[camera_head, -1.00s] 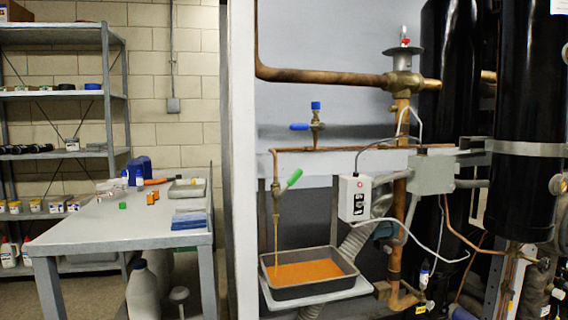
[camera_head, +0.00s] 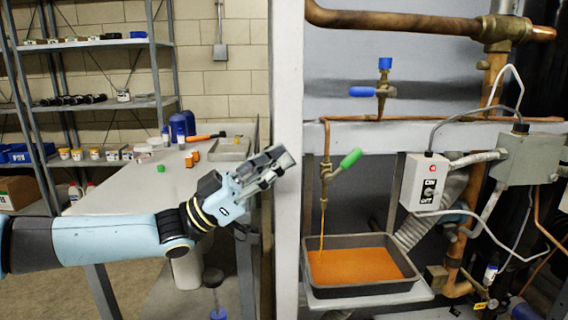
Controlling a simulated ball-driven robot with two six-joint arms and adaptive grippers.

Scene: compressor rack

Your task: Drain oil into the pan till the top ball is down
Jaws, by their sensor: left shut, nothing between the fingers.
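The drain pan (camera_head: 408,272) sits on a small shelf and holds orange-brown oil (camera_head: 352,266). A thin stream of oil (camera_head: 322,228) falls into it from the drain valve (camera_head: 325,172), whose green handle (camera_head: 350,158) slants up to the right. A second valve with a blue handle (camera_head: 362,92) sits on the copper pipe above. My right gripper is not in view. I cannot make out a sight glass or its balls.
A switch box (camera_head: 425,183) is right of the valve. A workbench (camera_head: 140,190) with small items and storage shelves (camera_head: 95,103) are at left.

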